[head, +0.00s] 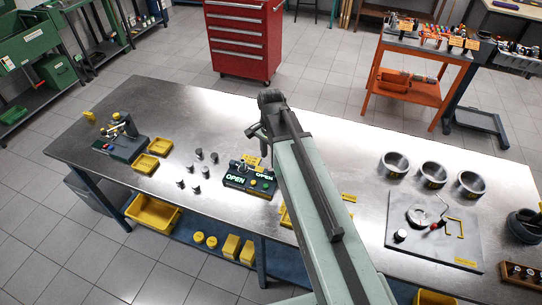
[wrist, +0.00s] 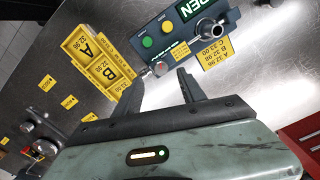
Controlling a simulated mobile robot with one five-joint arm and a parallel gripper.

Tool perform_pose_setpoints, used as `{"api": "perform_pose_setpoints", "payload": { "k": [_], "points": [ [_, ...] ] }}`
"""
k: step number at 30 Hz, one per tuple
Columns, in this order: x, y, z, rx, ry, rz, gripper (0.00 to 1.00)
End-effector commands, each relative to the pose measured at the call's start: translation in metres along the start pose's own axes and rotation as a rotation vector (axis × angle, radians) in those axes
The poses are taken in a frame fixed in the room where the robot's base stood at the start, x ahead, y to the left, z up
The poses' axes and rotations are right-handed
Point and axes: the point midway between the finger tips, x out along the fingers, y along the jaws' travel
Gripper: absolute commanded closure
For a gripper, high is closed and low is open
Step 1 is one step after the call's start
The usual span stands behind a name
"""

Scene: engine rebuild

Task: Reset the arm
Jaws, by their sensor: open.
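My arm (head: 315,205) reaches from the bottom of the head view up over the metal workbench (head: 320,130). My gripper (wrist: 160,88) is open, with two dark fingers apart and nothing between them in the wrist view. In the head view the arm's end largely hides the jaws. A dark gauge unit with a green OPEN display (head: 250,178) stands on the bench near the arm. It also shows beyond the fingers in the wrist view (wrist: 182,50), with green and yellow buttons. Yellow trays marked A and B (wrist: 93,62) lie left of it there.
Several small dark cylinders (head: 195,170) stand left of the gauge unit. Rings (head: 432,174) and a dark plate (head: 430,245) with a crank-like part lie right. A red cabinet (head: 243,40) stands behind.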

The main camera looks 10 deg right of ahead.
Motion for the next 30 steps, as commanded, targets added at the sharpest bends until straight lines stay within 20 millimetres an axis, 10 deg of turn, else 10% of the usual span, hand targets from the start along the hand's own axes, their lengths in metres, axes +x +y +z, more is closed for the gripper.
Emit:
{"api": "perform_pose_setpoints", "payload": {
  "k": [20, 30],
  "points": [
    [-0.007, 0.004, 0.003, -0.044, 0.0, 0.0, 0.52],
    [0.07, 0.051, 0.035, -0.828, 0.0, -0.002, 0.52]
  ]
}}
